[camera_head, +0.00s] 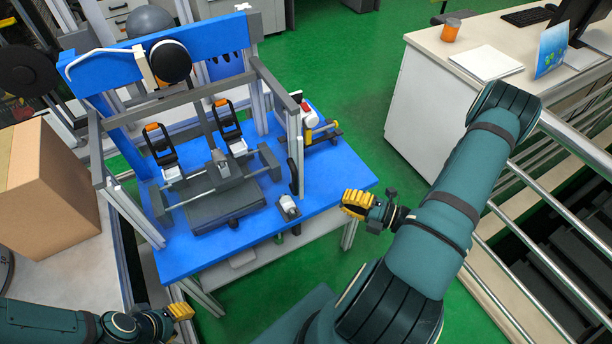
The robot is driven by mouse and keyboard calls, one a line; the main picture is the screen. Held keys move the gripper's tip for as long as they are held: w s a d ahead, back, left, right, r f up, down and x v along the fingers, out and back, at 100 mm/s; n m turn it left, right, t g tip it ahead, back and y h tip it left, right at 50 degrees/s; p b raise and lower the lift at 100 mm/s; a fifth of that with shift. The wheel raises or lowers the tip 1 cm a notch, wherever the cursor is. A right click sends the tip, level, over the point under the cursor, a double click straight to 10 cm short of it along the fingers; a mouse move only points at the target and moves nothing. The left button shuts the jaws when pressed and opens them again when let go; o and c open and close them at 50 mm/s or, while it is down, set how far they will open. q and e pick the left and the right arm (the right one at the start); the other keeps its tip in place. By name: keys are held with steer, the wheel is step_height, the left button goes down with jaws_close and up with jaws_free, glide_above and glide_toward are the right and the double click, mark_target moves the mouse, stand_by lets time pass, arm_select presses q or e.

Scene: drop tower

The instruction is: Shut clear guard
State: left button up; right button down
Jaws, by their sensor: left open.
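The drop tower (205,52) stands on a blue-topped table (335,183), with a grey upright frame around its working area. The clear guard is hard to make out. A grey-edged frame (272,82) with a black handle (293,177) at its front right may be part of it, and I cannot tell how far it stands open. My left gripper (181,311) is open at the bottom left, in front of the table and apart from it. My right gripper (358,204) is just off the table's right edge, apart from the handle; its jaw opening is unclear.
A cardboard box (45,195) stands left of the tower. A dark fixture (222,200) and a small grey switch-like part (288,207) are on the blue table. A white counter (440,100) and metal railings (520,235) are at the right. Green floor is clear between.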

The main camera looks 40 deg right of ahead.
mark_target(296, 157)
steer(key=w+d+b+x, duration=0.1)
steer(key=d+b+x, duration=0.1)
steer(key=x, duration=1)
steer(key=shift+w+a, duration=0.15)
steer(key=shift+w, duration=0.1)
steer(key=w+d, duration=0.1)
steer(key=w, duration=0.1)
steer(key=w+n+g+y, duration=0.1)
steer(key=w, duration=0.2)
steer(key=w+d+y, duration=0.1)
steer(key=w, duration=0.1)
steer(key=shift+w+d+r+n+g, duration=0.2)
steer(key=shift+d+n+g, duration=0.1)
steer(key=shift+n, duration=0.1)
